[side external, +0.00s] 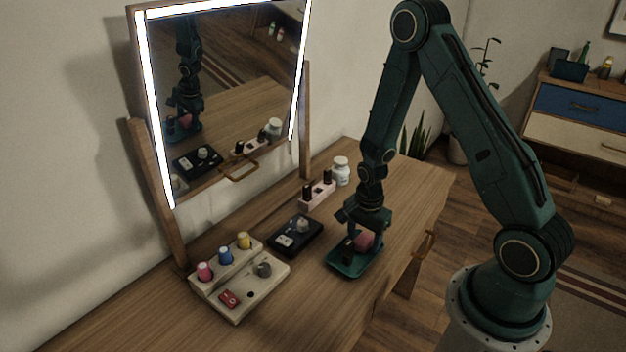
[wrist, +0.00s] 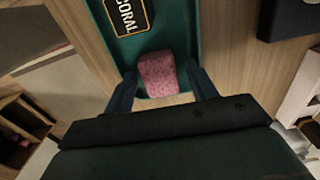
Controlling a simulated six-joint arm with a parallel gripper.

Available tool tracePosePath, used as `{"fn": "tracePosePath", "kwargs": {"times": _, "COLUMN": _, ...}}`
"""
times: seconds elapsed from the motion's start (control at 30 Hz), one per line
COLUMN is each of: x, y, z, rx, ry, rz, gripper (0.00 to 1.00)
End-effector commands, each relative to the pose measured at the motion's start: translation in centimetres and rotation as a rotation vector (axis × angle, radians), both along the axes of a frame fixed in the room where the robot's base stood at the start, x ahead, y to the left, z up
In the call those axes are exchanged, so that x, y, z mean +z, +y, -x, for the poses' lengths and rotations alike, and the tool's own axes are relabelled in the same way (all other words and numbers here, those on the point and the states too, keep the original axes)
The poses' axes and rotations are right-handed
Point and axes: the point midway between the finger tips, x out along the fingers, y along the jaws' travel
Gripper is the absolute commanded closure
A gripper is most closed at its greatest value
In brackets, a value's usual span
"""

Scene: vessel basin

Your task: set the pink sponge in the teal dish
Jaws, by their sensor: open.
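The teal dish (side external: 345,268) stands on the wooden table, below my gripper (side external: 362,236). In the wrist view the dish (wrist: 120,50) fills the top middle. The pink sponge (side external: 364,241) sits in the dish, at the end nearer my wrist in the wrist view (wrist: 158,74). My gripper's fingers (wrist: 161,76) are open, one on each side of the sponge, with small gaps visible. A black label reading "CORAL" (wrist: 128,14) is in the dish beyond the sponge. My gripper partly hides the sponge in the side view.
A black tray (side external: 292,238) with small items is left of the dish. A pale stand (side external: 240,299) with several coloured bottles is farther left. A pink holder (side external: 317,196) and a white jar (side external: 341,171) stand behind. A lit mirror (side external: 225,95) rises at the back.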

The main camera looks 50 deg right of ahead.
Motion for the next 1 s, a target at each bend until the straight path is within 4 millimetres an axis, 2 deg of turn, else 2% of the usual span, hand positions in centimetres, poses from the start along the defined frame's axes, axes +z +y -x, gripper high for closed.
{"fn": "tracePosePath", "kwargs": {"times": 0.37, "x": 2.4, "y": 0.0, "z": -0.1, "rx": 0.0, "ry": -0.002, "rz": 0.001, "gripper": 0.43}}
{"fn": "tracePosePath", "kwargs": {"times": 1.0, "x": 9.9, "y": 0.0, "z": -0.1, "rx": 0.0, "ry": -0.003, "rz": 0.001, "gripper": 0.43}}
